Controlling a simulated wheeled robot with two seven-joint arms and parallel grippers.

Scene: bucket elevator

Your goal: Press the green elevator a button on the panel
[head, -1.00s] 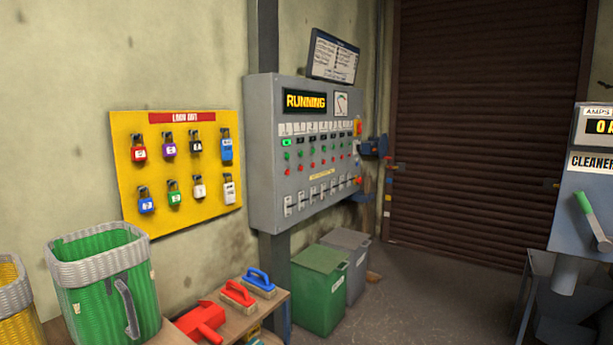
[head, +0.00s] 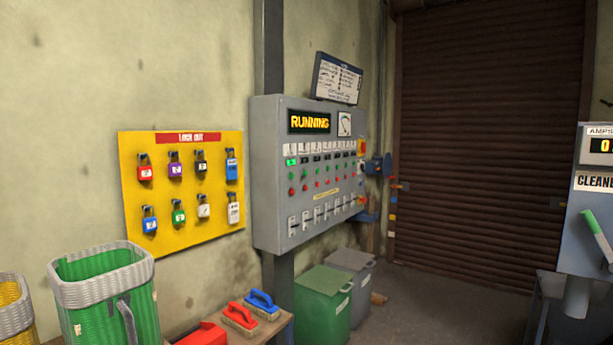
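A grey control panel (head: 270,190) is mounted on the wall post in the middle of the head view. Its yellow display (head: 310,121) reads RUNNING. Below it is a row of white labels, with a lit green indicator (head: 291,162) at the left end. A row of small green buttons (head: 291,177) sits above a row of red buttons (head: 291,191). The labels are too small to read, so I cannot tell which green button is elevator A. Switches line the bottom of the panel. Neither of my grippers is in view.
A yellow lock-out board (head: 185,240) with several padlocks hangs left of the panel. A green basket (head: 90,290), brushes (head: 262,304) on a low bench, and green (head: 322,305) and grey bins (head: 350,262) stand below. A brown shutter (head: 480,130) is behind; a grey machine (head: 590,225) is at right.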

